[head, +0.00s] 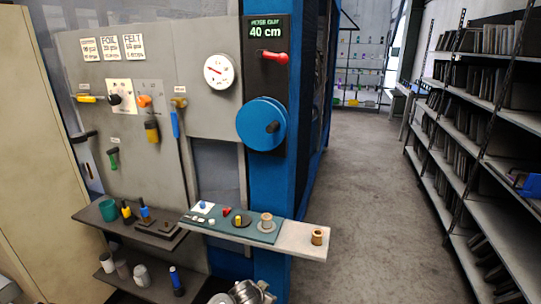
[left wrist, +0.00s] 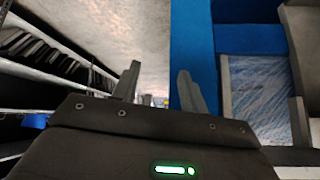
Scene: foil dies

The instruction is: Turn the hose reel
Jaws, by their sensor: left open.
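The hose reel (head: 256,116) is a round blue disc with a black knob (head: 272,127) on its face. It is mounted on the dark panel of a blue post, under a red lever (head: 275,57) and a green "40 cm" display (head: 265,31). The reel cannot be made out in the left wrist view. My left gripper (left wrist: 158,82) shows in the left wrist view with its two fingers apart and nothing between them. Neither gripper shows in the head view, so its distance from the reel cannot be told. My right gripper is out of view.
A narrow shelf (head: 311,243) with a green mat and small parts juts out below the reel. A grey tool board (head: 130,150) with a white gauge (head: 219,71) stands left. Metal racks (head: 480,130) line the right. The floor (head: 365,200) between is clear.

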